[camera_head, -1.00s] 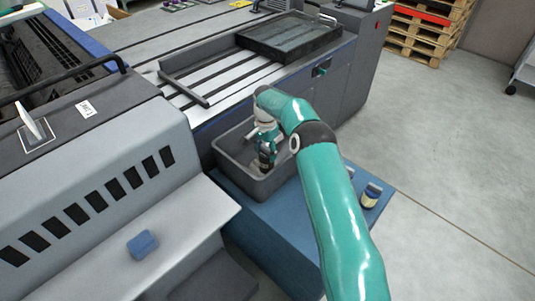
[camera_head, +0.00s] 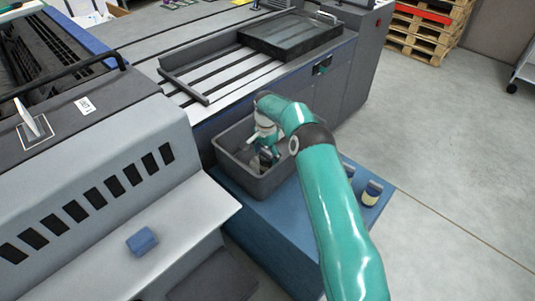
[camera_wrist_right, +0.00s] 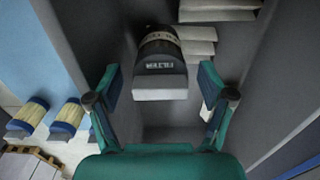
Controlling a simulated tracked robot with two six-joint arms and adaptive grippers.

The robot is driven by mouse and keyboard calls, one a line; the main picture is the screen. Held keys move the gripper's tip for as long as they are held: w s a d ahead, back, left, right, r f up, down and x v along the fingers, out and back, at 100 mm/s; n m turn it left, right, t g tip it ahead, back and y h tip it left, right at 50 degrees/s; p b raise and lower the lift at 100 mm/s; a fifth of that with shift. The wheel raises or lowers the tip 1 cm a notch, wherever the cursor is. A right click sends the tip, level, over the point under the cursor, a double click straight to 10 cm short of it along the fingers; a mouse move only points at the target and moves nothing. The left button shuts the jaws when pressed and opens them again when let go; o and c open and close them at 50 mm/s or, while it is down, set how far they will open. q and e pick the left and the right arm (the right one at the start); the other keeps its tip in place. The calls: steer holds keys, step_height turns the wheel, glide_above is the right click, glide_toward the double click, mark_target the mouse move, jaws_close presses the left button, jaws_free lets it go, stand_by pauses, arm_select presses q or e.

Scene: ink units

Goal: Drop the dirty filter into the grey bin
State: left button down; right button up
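The grey bin (camera_head: 236,164) stands on a blue cabinet beside the machine. The filter (camera_wrist_right: 160,50), a dark cylinder with a pale band and a lettered label, lies in the bin in the right wrist view. My right gripper (camera_head: 266,152) reaches down into the bin. In the wrist view my right gripper (camera_wrist_right: 158,80) is open, its two teal fingers apart on either side of the filter's near end, with gaps on both sides. My left gripper is out of view.
A blue block (camera_head: 142,242) lies on the machine's grey ledge. A dark tray (camera_head: 290,36) sits on the machine behind.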

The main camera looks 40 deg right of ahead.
steer(key=shift+r, duration=0.15)
steer(key=shift+r+p, duration=0.55)
steer(key=shift+r, duration=0.1)
step_height(320, 180, up, 12)
steer(key=shift+f+b, duration=0.25)
steer(key=shift+b, duration=0.05)
steer(key=shift+s+f, duration=0.1)
